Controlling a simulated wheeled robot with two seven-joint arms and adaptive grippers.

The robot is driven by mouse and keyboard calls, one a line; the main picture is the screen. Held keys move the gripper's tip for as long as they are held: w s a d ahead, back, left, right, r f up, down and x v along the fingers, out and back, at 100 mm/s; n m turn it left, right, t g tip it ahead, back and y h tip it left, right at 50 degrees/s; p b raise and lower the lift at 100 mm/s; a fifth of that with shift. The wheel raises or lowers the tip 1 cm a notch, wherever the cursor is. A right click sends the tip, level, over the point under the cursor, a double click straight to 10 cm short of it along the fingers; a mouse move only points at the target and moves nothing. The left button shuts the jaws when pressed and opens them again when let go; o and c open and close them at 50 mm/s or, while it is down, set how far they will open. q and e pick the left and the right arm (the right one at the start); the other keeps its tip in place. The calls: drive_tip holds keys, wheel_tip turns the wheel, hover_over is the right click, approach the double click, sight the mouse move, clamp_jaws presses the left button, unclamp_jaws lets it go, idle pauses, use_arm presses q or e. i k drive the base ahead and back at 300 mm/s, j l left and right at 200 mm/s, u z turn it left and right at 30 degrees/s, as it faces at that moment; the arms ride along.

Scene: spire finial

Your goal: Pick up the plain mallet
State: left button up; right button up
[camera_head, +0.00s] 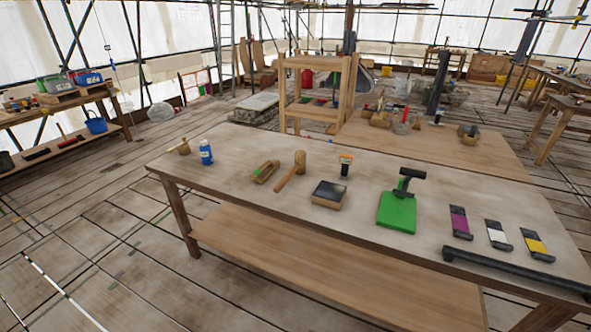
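A plain wooden mallet (299,163) lies on the near workbench (240,205), left of the middle. Its head is at the back and its handle slants toward the front left. A wooden block-like tool with a green patch (264,171) lies just to its left, apart from it. A wooden block with a dark top (328,194) lies to its front right. Neither of my grippers shows in the head view.
A blue bottle (206,153) and a small wooden tool (184,147) stand at the bench's left. Right of the mallet are a dark upright tool (345,165), a green block with a black handle (397,211) and coloured pieces (460,223). A black bar (515,271) runs along the front edge.

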sight(299, 168)
drive_tip(key=i+j+u, duration=0.15)
drive_tip(key=i+u, duration=0.25)
drive_tip(key=i, duration=0.15)
drive_tip(key=i+u, duration=0.45)
drive_tip(key=i, duration=0.15)
